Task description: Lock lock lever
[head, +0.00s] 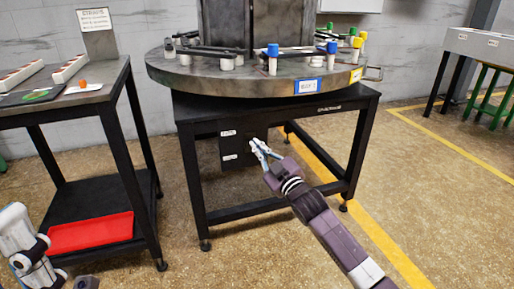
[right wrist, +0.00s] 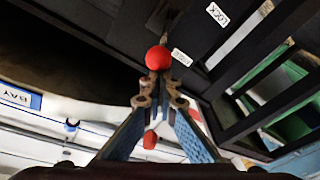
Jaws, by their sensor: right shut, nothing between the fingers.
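The lock lever's red ball knob (right wrist: 158,57) shows in the right wrist view, just beyond my right fingertips (right wrist: 160,78). I cannot tell whether they touch it. The lever's shaft is not clear. A LOCK label (right wrist: 217,13) and a second white label (right wrist: 182,57) are on the dark panel beside the knob. In the head view my right gripper (head: 263,150) is in front of the dark panel (head: 234,146) under the round table, which carries two small labels. The lever cannot be made out there. My right gripper is shut and empty.
The round metal platform (head: 170,75) with coloured-cap vials overhangs the panel on a black frame (head: 190,165). A black cart (head: 110,185) with a red tray (head: 90,234) stands at left. The floor in front of the frame is clear. A red piece (right wrist: 150,139) shows between the finger bases.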

